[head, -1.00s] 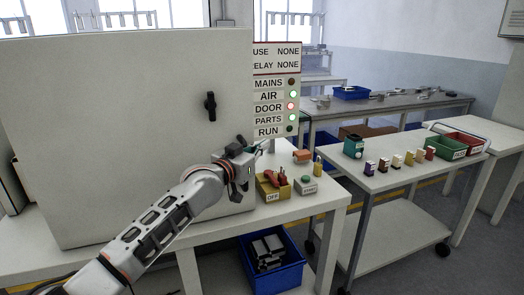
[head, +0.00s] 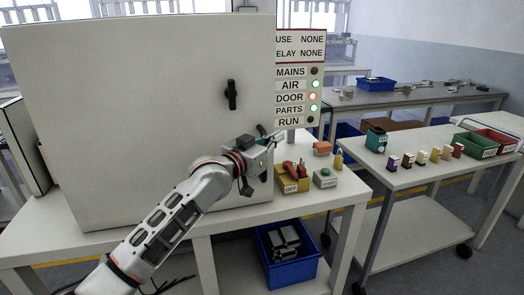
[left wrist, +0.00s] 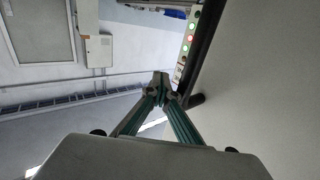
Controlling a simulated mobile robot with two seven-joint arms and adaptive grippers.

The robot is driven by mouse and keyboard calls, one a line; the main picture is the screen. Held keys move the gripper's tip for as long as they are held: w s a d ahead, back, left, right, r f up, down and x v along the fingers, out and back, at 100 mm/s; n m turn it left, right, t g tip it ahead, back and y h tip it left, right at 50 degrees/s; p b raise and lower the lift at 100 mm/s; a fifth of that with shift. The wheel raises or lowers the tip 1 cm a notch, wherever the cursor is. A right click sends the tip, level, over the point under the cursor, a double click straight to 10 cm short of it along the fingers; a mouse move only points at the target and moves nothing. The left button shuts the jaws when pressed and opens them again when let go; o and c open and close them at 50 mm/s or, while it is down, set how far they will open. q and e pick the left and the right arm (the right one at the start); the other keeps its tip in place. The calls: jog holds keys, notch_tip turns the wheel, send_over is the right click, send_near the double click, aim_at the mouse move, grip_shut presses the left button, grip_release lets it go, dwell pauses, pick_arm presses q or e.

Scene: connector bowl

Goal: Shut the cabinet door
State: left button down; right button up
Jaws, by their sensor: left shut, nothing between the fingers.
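The cabinet door (head: 150,125) is a large pale grey panel with a black handle (head: 231,95) near its right side. It fills the left half of the head view, and its wide face is toward me. It also shows at the right of the left wrist view (left wrist: 265,75). My left gripper (head: 272,138) is at the lower right edge of the door, below the handle. Its fingers (left wrist: 161,80) are together and empty. I cannot tell whether it touches the door. The cabinet's inside is hidden. My right gripper is not in view.
A status panel (head: 300,85) right of the door has a red light beside DOOR. A blue bin (head: 286,262) is below. A cart (head: 400,170) stands right.

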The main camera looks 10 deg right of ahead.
pick_arm(q)
jog(key=w+a+v, duration=0.1)
jog(key=v, duration=0.7)
jog(key=s+a+f+n+t+y, duration=0.15)
jog(key=s+a+f, duration=0.3)
jog(key=f, duration=0.45)
jog(key=s+a+f+n+y+p, duration=0.1)
jog(key=s+a+f+n+y, duration=0.15)
jog(key=a+f, duration=0.5)
jog(key=s+a+f+n+y, duration=0.15)
jog(key=s+a+f, duration=0.25)
jog(key=f, duration=0.7)
jog(key=s+a+f+y, duration=0.2)
jog(key=s+a+f, duration=0.4)
jog(key=s, duration=0.2)
jog(key=s+a+f+g+y+p, duration=0.1)
jog(key=s+a+f, duration=0.4)
jog(key=s, duration=0.3)
jog(key=s+a+f+g+y, duration=0.1)
jog(key=s+a+f+y, duration=0.1)
jog(key=s+a+f, duration=0.4)
jog(key=s+f, duration=0.1)
jog(key=s, duration=0.2)
jog(key=shift+a+y+p, duration=0.35)
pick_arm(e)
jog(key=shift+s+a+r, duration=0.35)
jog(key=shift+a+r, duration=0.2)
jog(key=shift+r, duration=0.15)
